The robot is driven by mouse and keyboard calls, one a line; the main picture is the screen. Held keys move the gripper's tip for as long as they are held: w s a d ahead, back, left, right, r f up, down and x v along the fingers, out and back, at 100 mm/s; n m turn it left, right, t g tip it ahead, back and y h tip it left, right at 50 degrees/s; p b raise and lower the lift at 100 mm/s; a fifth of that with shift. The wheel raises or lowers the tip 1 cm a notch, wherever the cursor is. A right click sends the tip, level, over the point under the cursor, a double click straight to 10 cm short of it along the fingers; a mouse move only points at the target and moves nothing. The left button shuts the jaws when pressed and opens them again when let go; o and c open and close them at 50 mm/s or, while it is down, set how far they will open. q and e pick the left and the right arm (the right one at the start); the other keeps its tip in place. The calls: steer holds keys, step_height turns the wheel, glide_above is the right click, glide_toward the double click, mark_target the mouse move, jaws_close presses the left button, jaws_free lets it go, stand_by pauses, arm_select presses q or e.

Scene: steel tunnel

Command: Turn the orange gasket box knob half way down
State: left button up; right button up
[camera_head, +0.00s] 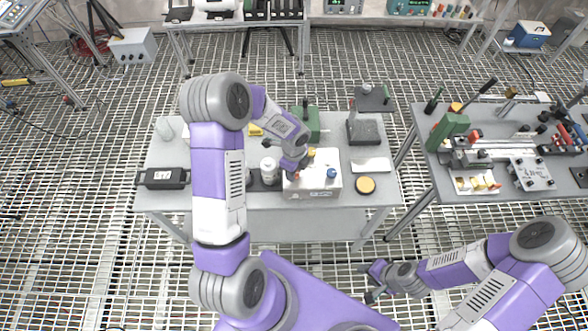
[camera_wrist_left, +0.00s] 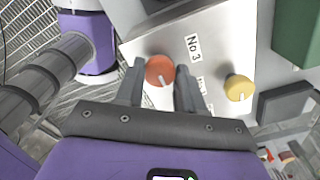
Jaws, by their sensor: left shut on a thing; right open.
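The orange knob (camera_wrist_left: 160,71) sits on the white gasket box (camera_head: 317,188), near a label reading "No 3". It has a white pointer line on its face. My left gripper (camera_head: 294,170) is at the left of the box, pointing down at it. In the left wrist view its two fingers stand on either side of the orange knob, shut on it. A yellow knob (camera_wrist_left: 239,88) is on the same face, to the right. A blue knob (camera_head: 331,173) is on the box in the head view. My right gripper (camera_head: 369,284) is open and empty, low in front of the table.
The box stands on a grey table (camera_head: 222,199). Around it are a white bottle (camera_head: 268,168), a round yellow-topped item (camera_head: 366,185), a black case (camera_head: 163,178) and a green-and-grey device (camera_head: 365,131). A second bench (camera_head: 440,187) with tools stands at the right.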

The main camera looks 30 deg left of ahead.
stand_by(0.4)
arm_select(q)
steer(key=o, duration=1)
steer(key=shift+o, duration=0.2)
step_height(320, 180, up, 8)
steer(key=shift+f+p, duration=0.2)
steer(key=shift+p, duration=0.1)
